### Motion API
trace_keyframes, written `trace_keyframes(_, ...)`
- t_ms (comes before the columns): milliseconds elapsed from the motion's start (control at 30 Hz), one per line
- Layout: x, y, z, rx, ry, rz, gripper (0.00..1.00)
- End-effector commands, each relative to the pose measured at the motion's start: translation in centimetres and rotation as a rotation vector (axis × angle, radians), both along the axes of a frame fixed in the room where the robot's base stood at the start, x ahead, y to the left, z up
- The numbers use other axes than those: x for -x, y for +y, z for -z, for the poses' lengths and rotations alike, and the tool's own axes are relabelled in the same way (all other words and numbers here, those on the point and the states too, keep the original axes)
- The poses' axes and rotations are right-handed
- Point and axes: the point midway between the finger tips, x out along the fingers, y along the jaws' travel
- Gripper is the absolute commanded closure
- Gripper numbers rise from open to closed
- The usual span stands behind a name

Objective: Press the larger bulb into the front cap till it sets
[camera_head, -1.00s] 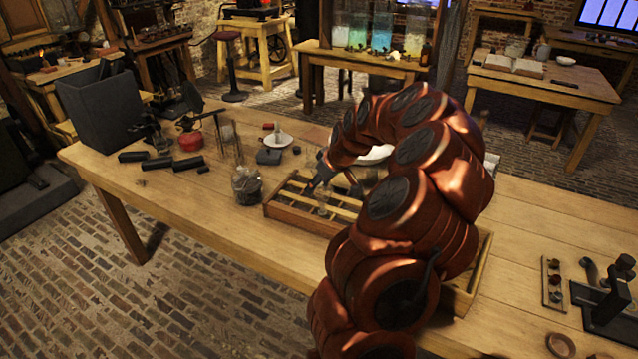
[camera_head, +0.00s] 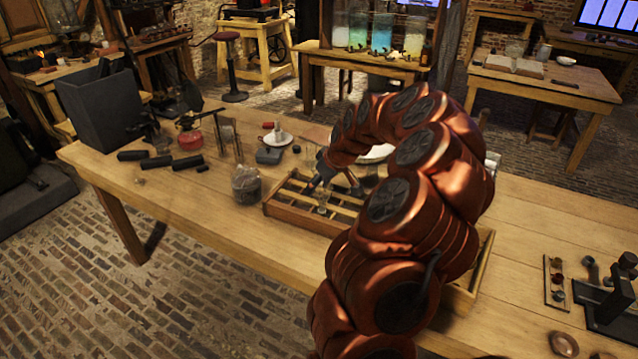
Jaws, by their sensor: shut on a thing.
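My gripper (camera_head: 318,188) is at the end of my copper arm, low over the left part of a slatted wooden rack (camera_head: 290,218). It points down and to the left. A small clear glass piece (camera_head: 322,203), which looks like the bulb, stands just below and beside the fingers, at the rack's slats. The gripper appears closed at its tip, but what is between the fingers is too small to make out. My arm hides the middle and much of the right of the rack. I cannot tell which cap is the front one.
A glass jar with dark contents (camera_head: 246,184) stands left of the rack. Black cylinders (camera_head: 157,161), a red flask (camera_head: 190,139) and a white dish (camera_head: 279,139) lie farther back. A black press (camera_head: 612,295) is at right. The table's front left (camera_head: 190,213) is clear.

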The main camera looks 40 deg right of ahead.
Motion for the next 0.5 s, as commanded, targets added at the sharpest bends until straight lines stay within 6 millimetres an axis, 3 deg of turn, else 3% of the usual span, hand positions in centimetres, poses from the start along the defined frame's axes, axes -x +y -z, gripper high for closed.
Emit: trace_keyframes(500,-0.02,-0.02,0.45,0.000,0.000,0.000,0.70)
